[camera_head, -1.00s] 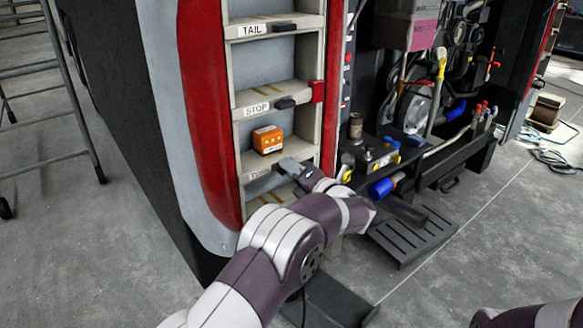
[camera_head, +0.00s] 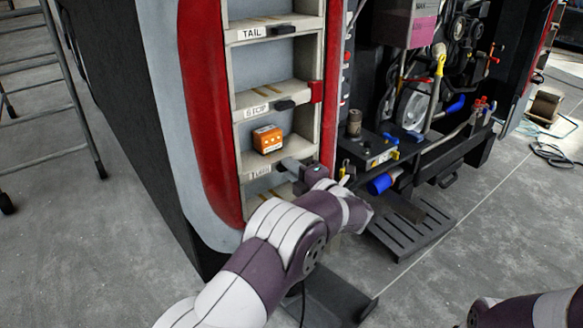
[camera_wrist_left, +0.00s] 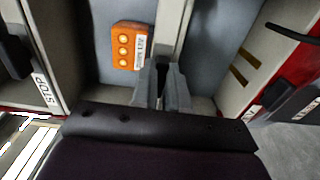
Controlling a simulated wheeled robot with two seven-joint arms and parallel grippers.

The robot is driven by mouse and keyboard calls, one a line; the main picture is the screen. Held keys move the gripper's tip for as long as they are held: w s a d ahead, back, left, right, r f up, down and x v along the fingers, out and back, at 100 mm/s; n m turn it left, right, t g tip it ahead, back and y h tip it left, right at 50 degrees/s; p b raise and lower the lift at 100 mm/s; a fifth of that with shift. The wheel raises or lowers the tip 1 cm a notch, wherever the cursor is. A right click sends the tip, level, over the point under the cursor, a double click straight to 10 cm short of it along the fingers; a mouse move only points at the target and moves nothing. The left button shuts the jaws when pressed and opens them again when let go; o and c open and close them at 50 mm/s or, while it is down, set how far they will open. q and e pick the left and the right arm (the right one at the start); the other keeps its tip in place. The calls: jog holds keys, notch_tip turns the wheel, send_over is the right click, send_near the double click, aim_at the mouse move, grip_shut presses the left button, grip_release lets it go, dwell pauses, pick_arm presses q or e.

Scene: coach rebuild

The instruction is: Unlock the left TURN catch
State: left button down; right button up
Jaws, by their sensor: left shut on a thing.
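The TURN label (camera_head: 260,171) is on the lowest labelled shelf of the lamp column, below the orange box. My left gripper (camera_head: 287,164) reaches this shelf edge from the right, just right of the label. In the left wrist view its two grey fingers (camera_wrist_left: 163,92) are shut on a small dark piece, the TURN catch (camera_wrist_left: 162,70). The fingers hide most of the catch, and its lock position cannot be told. My right gripper is not in view; only part of my right arm shows at the bottom right.
An orange box (camera_head: 267,139) with lit buttons stands on the shelf just above the fingers. The STOP catch (camera_head: 285,105) and TAIL catch (camera_head: 283,28) are higher up. A red side strip (camera_head: 330,90) and an engine bay with a blue cylinder (camera_head: 379,185) lie to the right.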

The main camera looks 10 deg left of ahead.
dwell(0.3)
pick_arm(q)
jog(key=c, duration=1.1)
grip_release()
jog(key=shift+c, duration=0.2)
jog(key=shift+d, duration=0.1)
jog(key=b+v, duration=0.1)
jog(key=v, duration=1.1)
jog(key=shift+s+d, duration=0.15)
jog(key=shift+s, duration=0.1)
